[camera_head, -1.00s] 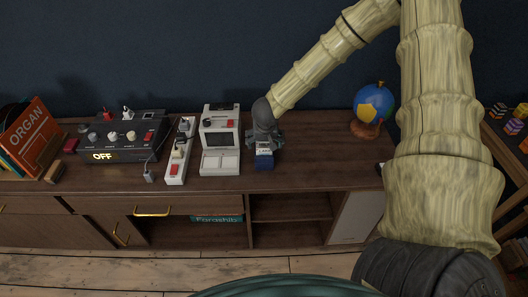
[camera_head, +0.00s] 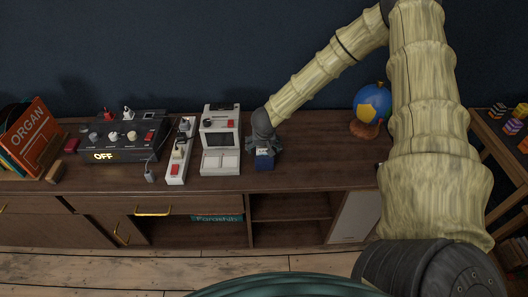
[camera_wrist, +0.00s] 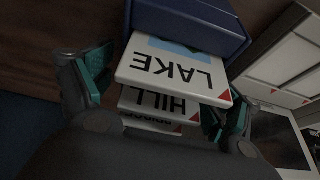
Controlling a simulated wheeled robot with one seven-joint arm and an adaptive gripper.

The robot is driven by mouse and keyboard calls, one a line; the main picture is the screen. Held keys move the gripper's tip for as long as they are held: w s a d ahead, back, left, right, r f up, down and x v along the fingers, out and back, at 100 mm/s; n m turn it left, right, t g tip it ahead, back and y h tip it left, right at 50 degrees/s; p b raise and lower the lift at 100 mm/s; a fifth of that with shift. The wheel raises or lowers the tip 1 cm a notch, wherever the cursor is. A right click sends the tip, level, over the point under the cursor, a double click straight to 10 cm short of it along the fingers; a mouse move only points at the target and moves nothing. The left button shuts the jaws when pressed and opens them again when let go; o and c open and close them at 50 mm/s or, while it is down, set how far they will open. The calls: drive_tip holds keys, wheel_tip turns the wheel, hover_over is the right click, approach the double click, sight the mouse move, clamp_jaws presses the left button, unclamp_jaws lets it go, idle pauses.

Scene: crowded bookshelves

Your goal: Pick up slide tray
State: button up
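The slide tray (camera_head: 264,163) is a small dark blue box on the cabinet top, right of the white viewer. In the wrist view the blue tray (camera_wrist: 190,18) is at the top, with white slides in a row below it, one marked LAKE (camera_wrist: 175,72) and one HILL (camera_wrist: 160,103). My gripper (camera_head: 263,143) is over the tray from behind. In the wrist view my gripper (camera_wrist: 158,96) has its teal-padded fingers apart, one on each side of the slides. A gap shows at the left finger; the right finger is close to the slides, contact unclear.
The white viewer (camera_head: 220,138) stands close on the left. Further left are a white switch strip (camera_head: 179,155) and a dark control box (camera_head: 124,135) reading OFF. A globe (camera_head: 372,103) stands to the right, with bare cabinet top between it and the tray.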

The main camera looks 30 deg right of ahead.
drive_tip(key=c, duration=1.1)
drive_tip(key=shift+r, duration=0.15)
drive_tip(key=shift+r, duration=1.5)
drive_tip(key=s+a+b, duration=0.1)
drive_tip(key=s+a, duration=0.1)
drive_tip(key=s, duration=0.3)
drive_tip(key=s+a+r+b, duration=0.1)
drive_tip(key=s+a, duration=0.1)
drive_tip(key=s, duration=0.2)
drive_tip(key=s+a+b, duration=0.1)
drive_tip(key=s+a, duration=0.1)
drive_tip(key=s, duration=0.3)
drive_tip(key=shift+s+a+r+b, duration=0.25)
drive_tip(key=shift+s+r+b, duration=0.05)
drive_tip(key=shift+r+b, duration=0.1)
